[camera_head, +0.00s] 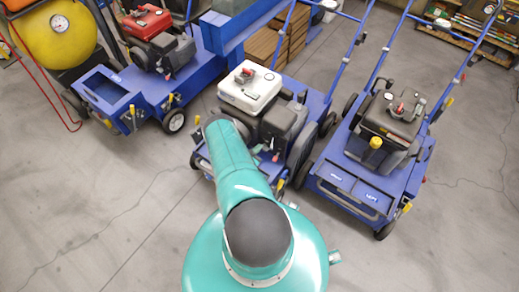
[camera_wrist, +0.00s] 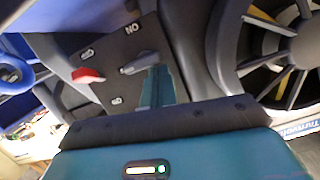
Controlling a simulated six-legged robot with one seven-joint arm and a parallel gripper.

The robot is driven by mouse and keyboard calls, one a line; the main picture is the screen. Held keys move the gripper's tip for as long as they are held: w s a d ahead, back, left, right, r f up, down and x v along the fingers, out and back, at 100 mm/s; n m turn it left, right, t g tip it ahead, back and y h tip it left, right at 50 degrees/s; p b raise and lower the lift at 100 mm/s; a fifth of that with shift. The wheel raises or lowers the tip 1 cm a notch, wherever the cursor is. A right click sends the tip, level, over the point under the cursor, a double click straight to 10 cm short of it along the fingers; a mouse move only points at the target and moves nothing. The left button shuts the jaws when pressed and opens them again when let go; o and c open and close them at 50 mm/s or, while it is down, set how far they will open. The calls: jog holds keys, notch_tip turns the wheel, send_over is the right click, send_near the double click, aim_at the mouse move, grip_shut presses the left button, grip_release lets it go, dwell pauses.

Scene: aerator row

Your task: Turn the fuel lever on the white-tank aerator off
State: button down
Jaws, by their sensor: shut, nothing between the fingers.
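The white-tank aerator (camera_head: 250,88) stands mid-picture in the head view, with a white tank over a dark engine on a blue frame. My arm covers part of its near side. In the wrist view, its dark control panel (camera_wrist: 107,68) carries an "ON" mark and small icons. A red lever (camera_wrist: 88,76) is on the left of the panel and a grey lever (camera_wrist: 140,63) is to its right. I cannot tell for sure which is the fuel lever. My gripper (camera_wrist: 157,82) is shut and empty, its tip close by the grey lever; contact is unclear. The head view hides the gripper.
A red-tank aerator (camera_head: 146,22) stands left and a dark-tank aerator (camera_head: 393,112) right, both close by. A yellow tank (camera_head: 55,32) with a gauge is far left. A spoked wheel (camera_wrist: 290,50) is right of the panel. The foreground floor is clear.

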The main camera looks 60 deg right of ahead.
jog(key=shift+w+f+n, duration=0.1)
jog(key=shift+f+n, duration=0.1)
jog(key=shift+n, duration=0.2)
jog(key=shift+a+f, duration=0.1)
jog(key=shift+f, duration=0.1)
dwell(0.3)
jog(key=shift+w+r, duration=0.1)
